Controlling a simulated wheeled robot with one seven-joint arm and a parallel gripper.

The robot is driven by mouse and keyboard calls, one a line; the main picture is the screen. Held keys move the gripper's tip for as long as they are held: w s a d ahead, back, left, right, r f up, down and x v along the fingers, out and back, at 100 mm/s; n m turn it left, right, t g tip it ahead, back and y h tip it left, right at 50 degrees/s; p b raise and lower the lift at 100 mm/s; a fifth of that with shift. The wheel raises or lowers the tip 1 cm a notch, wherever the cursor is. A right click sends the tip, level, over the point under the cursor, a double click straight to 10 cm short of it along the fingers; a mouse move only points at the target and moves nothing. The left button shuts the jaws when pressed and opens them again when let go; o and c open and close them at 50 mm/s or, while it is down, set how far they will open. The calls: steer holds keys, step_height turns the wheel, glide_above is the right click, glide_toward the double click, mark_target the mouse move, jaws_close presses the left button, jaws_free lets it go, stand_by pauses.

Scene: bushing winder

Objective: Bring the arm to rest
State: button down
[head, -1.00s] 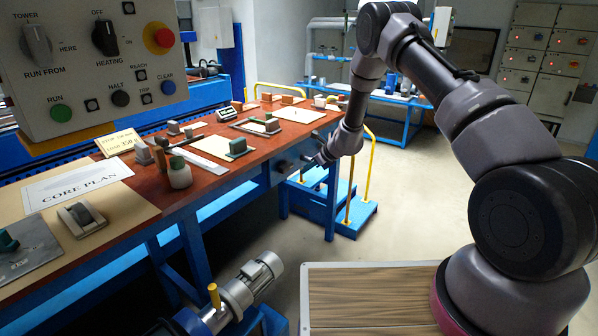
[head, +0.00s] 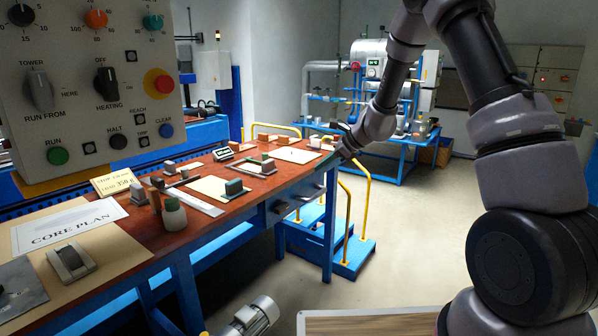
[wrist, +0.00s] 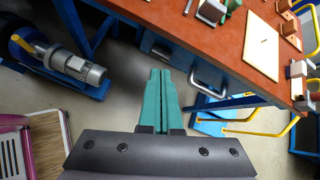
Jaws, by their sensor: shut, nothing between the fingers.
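My gripper (head: 342,152) hangs at the end of my raised, bent arm, in front of the right end of the red-topped bench (head: 240,212) in the head view. In the wrist view its two teal fingers (wrist: 160,74) lie side by side, shut, with nothing between them. They point over the floor beside the bench's blue side and a drawer handle (wrist: 208,84). The head view does not settle whether the fingers touch the bench, but the wrist view shows floor and bench side beyond the tips.
A control panel (head: 85,105) fills the upper left. A motor (head: 250,316) sits low in front. Open floor (head: 420,220) lies to the right.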

steer(key=s+d+r+n+h, duration=0.1)
steer(key=s+d+r+n, duration=0.3)
steer(key=s+r, duration=0.5)
steer(key=s+d+r+n, duration=0.2)
steer(key=s+r+n, duration=0.3)
steer(key=s+r, duration=0.45)
steer(key=s+d+r+n+t+h, duration=0.1)
steer(key=s+d+r+n+h, duration=0.1)
steer(key=s+d, duration=0.3)
steer(key=s+d+r+n+t+h, duration=0.1)
steer(key=s+d+r+n+h, duration=0.2)
steer(key=s, duration=0.9)
steer(key=shift+d+r+n, duration=0.5)
steer(key=shift+d+n, duration=0.7)
steer(key=shift+d, duration=0.05)
